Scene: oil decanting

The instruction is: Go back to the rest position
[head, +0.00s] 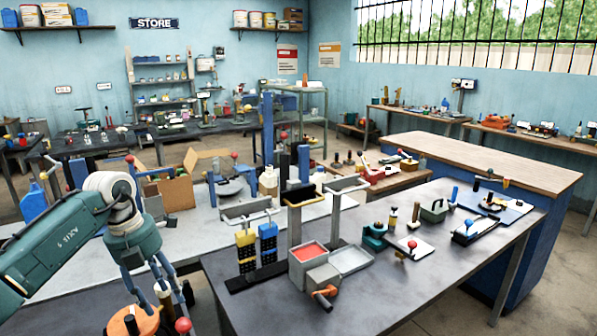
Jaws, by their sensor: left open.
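My teal left arm comes in from the left, and its gripper (160,292) points down in the lower left, in front of the grey tables. The fingers stand apart and I see nothing held between them. An orange round object (133,322) and a red ball-topped knob (183,325) show just below the fingers; whether the fingers touch them I cannot tell. My right gripper is not in the picture.
The dark worktable (400,270) bears a metal box with red inside (311,253), an orange-handled crank (326,292) and yellow and blue block stacks (246,252). A light-topped table (95,265) carries a cardboard box (172,192) and a blue jug (34,204). Bare floor (445,318) shows lower right.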

